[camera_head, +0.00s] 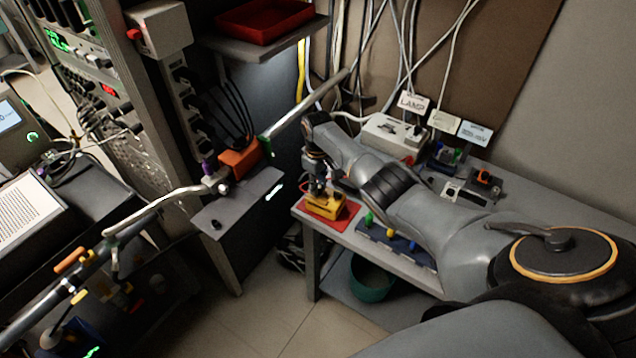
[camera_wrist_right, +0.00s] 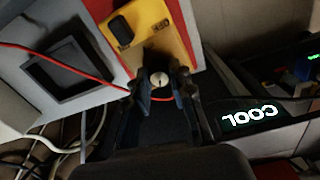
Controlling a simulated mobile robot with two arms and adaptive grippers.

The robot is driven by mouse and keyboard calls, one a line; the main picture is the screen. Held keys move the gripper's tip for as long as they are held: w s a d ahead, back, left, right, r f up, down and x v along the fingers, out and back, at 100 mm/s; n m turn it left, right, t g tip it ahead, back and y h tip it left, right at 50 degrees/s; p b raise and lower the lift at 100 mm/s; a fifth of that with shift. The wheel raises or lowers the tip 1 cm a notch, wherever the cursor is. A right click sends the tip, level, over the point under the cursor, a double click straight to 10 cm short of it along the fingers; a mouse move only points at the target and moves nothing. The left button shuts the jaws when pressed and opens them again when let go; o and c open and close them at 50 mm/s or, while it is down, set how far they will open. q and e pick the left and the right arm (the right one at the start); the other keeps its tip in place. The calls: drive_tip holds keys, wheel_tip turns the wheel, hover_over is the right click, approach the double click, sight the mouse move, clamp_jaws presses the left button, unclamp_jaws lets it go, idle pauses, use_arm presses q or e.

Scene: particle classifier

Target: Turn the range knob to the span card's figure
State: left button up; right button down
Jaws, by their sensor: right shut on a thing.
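A yellow box (camera_head: 324,205) sits on a red mat (camera_head: 346,217) at the near left corner of the grey bench. The yellow box also shows at the top of the right wrist view (camera_wrist_right: 181,32), with a dark block on its face. My right gripper (camera_head: 318,188) is over it. In the right wrist view, its fingertips (camera_wrist_right: 161,94) are shut on a small round pale knob (camera_wrist_right: 159,79) with a dark mark. The knob's scale is not readable. A pale blue card (camera_head: 475,133) stands at the back of the bench; its print is too small to read. My left gripper is not in view.
Cards, one reading LAMP (camera_head: 413,103), stand along the back near a white power strip (camera_head: 394,134). A blue tray (camera_head: 396,240) with coloured knobs lies right of the mat, partly behind my right arm. A red lead crosses close to my right gripper.

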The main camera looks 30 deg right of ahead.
drive_tip(key=m+p, duration=0.1)
drive_tip(key=m, duration=0.3)
drive_tip(key=shift+r+m, duration=0.1)
drive_tip(key=shift+m, duration=0.2)
drive_tip(key=shift+w+m, duration=0.1)
drive_tip(key=shift+m, duration=2.2)
drive_tip(key=c, duration=1.1)
unclamp_jaws()
drive_tip(key=shift+c, duration=0.2)
wheel_tip(320, 180, up, 12)
